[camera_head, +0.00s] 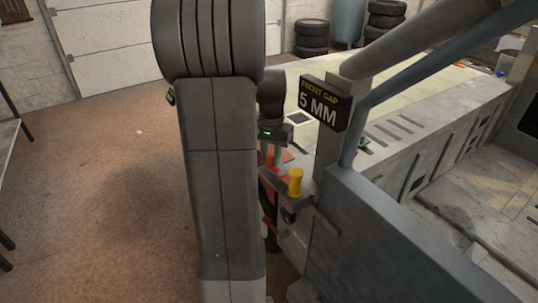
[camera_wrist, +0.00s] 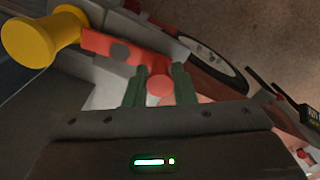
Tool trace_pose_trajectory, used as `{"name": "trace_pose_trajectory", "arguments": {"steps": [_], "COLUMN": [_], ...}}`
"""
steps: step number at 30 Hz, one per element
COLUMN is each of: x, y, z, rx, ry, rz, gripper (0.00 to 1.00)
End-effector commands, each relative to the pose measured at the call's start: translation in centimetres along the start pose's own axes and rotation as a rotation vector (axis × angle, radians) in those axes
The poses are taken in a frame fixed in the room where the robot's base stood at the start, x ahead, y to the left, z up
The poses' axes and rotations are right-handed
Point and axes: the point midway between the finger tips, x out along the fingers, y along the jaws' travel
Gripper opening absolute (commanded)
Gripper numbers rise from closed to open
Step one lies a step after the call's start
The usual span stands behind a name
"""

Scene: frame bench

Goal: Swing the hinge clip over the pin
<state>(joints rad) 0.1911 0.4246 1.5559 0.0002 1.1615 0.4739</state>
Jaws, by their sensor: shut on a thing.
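A red bar (camera_wrist: 100,45) with a round grey spot lies across the upper wrist view. I take it for the hinge clip. A red round-ended grip (camera_wrist: 160,90) is between the green fingers of my gripper (camera_wrist: 160,82), which is shut on it; how it joins the bar is partly hidden. A yellow spool-shaped post (camera_wrist: 30,38) is just left of the bar's end, apparently the pin. In the head view the yellow post (camera_head: 295,182) stands upright on a grey bracket, right of my gripper (camera_head: 275,162). The bar does not visibly go around the post.
A "FRONT GAP 5 MM" sign (camera_head: 323,103) hangs on a grey frame post close by on the right. A diagonal tube (camera_head: 430,75) and a large grey panel (camera_head: 400,240) crowd the right side. The floor (camera_head: 110,180) at left is open.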

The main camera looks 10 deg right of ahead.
Motion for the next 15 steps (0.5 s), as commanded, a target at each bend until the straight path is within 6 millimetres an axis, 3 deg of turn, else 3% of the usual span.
{"name": "trace_pose_trajectory", "arguments": {"steps": [15], "x": [-0.11], "y": [0.07], "z": [-0.31], "rx": [0.048], "ry": [0.004], "rz": [-0.001], "gripper": [0.01]}}
